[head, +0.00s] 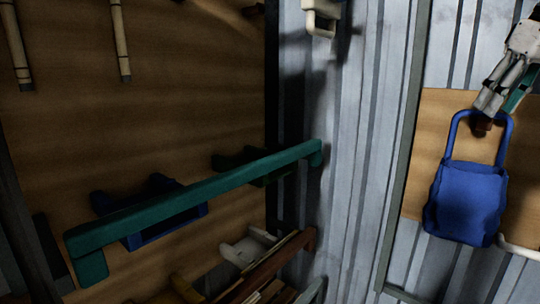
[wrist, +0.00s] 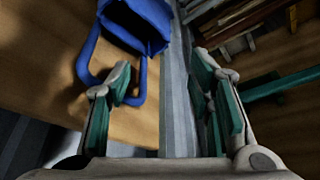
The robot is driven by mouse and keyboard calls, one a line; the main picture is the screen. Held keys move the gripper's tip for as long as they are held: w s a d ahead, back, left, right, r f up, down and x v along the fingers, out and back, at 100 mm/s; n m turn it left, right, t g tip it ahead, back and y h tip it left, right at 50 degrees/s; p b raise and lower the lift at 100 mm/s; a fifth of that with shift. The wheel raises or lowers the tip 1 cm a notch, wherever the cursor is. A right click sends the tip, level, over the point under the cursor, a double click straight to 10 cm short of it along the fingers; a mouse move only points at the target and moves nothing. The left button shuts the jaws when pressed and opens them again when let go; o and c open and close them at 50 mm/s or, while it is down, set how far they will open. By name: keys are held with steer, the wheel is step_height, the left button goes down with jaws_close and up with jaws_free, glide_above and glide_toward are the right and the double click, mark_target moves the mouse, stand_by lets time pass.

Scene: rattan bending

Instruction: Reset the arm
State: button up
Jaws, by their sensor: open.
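My gripper (head: 493,100) is at the upper right of the head view, just above the top of a blue bag's handle. In the wrist view its two fingers (wrist: 166,85) stand wide apart with nothing between them but the wall behind. The blue bag (head: 465,203) hangs upright by its looped handle against a wooden board. A small reddish-brown knob (head: 481,127) shows at the handle's top, partly hidden by my gripper. In the wrist view the bag (wrist: 137,22) is at the upper left, and the left finger overlaps its handle. I cannot tell whether that finger touches it.
A teal bar (head: 205,191) juts across the left wooden panel (head: 150,110). A rack with brown and pale pieces (head: 270,262) is below it. A white bracket (head: 321,14) is high on the grey ribbed wall (head: 345,150). The wall's middle is mostly clear.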

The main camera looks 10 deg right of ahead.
steer(key=s+a+f+h, duration=0.1)
steer(key=a+f, duration=0.3)
steer(key=a, duration=0.7)
steer(key=s+a+f, duration=0.1)
steer(key=a+f, duration=0.2)
steer(key=a, duration=0.9)
steer(key=s+a+f, duration=0.5)
steer(key=s+f, duration=0.1)
steer(key=f, duration=0.1)
steer(key=s+a+f+t+y, duration=0.1)
steer(key=s+a+f, duration=0.4)
steer(key=s+f, duration=0.2)
steer(key=shift+s+a+f, duration=0.2)
steer(key=shift+a+f, duration=0.15)
steer(key=shift+f, duration=0.45)
steer(key=shift+d, duration=0.1)
